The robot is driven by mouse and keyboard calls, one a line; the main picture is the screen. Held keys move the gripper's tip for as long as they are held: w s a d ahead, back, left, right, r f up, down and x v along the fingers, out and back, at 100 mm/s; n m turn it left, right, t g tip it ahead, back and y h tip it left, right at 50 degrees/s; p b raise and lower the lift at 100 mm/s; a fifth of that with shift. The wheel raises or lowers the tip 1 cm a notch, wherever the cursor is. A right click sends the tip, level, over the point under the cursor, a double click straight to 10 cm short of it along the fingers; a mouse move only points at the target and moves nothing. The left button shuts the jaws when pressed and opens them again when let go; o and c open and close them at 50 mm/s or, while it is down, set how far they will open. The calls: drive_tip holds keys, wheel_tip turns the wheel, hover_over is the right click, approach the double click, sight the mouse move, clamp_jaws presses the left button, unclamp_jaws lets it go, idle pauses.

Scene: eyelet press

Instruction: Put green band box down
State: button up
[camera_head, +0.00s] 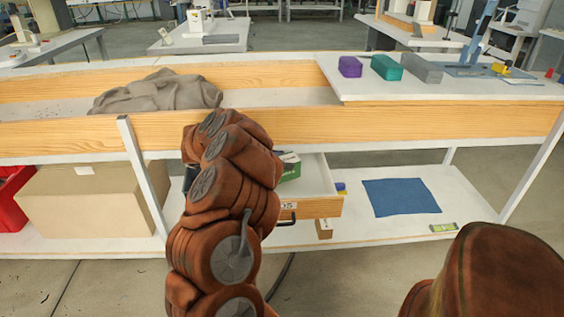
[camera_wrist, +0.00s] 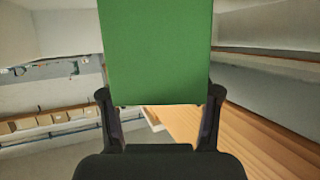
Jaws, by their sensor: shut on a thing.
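The green band box (camera_head: 290,167) shows in the head view as a green and white box at the open drawer, partly hidden behind my arm. In the wrist view its plain green face (camera_wrist: 155,50) fills the top middle. My gripper (camera_wrist: 160,96) is shut on it, with one finger at each side. In the head view my gripper is hidden behind my arm. The open drawer (camera_head: 320,208) has a wooden front with a label and a dark handle. I cannot tell whether the box touches the drawer.
A blue mat (camera_head: 401,197) lies on the lower shelf, with a level (camera_head: 443,227) near it. A carton (camera_head: 92,203) and red crate (camera_head: 14,190) stand at left. On top are a cloth (camera_head: 158,92), purple (camera_head: 350,66), teal (camera_head: 386,67) and grey (camera_head: 421,68) blocks, and a blue press (camera_head: 482,38).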

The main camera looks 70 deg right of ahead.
drive_tip(key=shift+f+b, duration=0.15)
drive_tip(key=shift+b, duration=0.2)
drive_tip(key=o, duration=1.3)
drive_tip(key=shift+r+p, duration=0.2)
drive_tip(key=shift+p, duration=0.15)
